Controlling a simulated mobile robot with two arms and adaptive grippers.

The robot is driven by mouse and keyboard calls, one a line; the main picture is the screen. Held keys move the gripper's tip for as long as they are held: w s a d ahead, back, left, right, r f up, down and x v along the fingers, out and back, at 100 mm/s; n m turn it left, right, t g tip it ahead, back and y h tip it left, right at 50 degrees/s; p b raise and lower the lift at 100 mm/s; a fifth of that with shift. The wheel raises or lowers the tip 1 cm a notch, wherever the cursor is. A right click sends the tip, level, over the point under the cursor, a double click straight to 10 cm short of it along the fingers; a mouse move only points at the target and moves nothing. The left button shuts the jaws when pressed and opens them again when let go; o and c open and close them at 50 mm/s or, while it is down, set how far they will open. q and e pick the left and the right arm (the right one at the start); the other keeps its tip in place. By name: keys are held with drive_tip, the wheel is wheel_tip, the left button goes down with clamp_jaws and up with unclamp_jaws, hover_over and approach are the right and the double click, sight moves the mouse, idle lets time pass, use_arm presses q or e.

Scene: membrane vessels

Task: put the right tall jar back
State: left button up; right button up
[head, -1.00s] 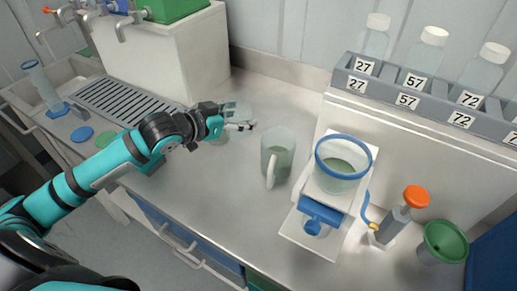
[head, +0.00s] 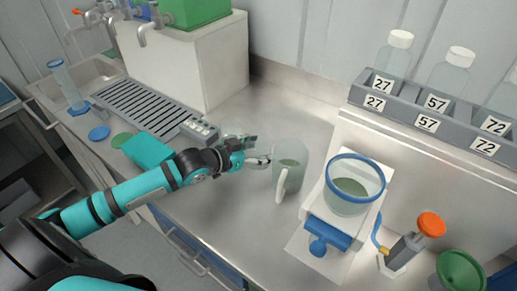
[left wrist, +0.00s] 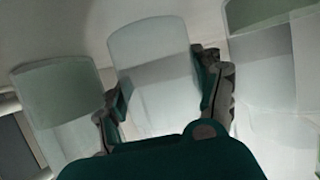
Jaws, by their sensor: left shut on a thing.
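My left gripper (head: 257,160) is low over the counter, just left of the handled pitcher (head: 291,160). In the left wrist view its two dark fingers (left wrist: 163,95) are shut on a clear tall jar (left wrist: 150,45), which stands between them with pale contents. The head view shows that jar poorly, since it is see-through and partly behind the gripper. Another clear vessel (left wrist: 55,95) is on the left in the wrist view, and a larger one (left wrist: 262,65) is close on the right. My right gripper is not in view.
A blue-rimmed vessel (head: 354,188) sits on a white stand right of the pitcher. A numbered rack (head: 425,106) with capped bottles is at the back right. The counter (head: 235,215) in front is clear.

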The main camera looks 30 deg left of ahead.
use_arm(q)
drive_tip(key=o, duration=1)
drive_tip(key=shift+f, duration=0.1)
drive_tip(key=shift+o, duration=0.2)
drive_tip(key=v, duration=1.2)
drive_tip(key=shift+p, duration=0.3)
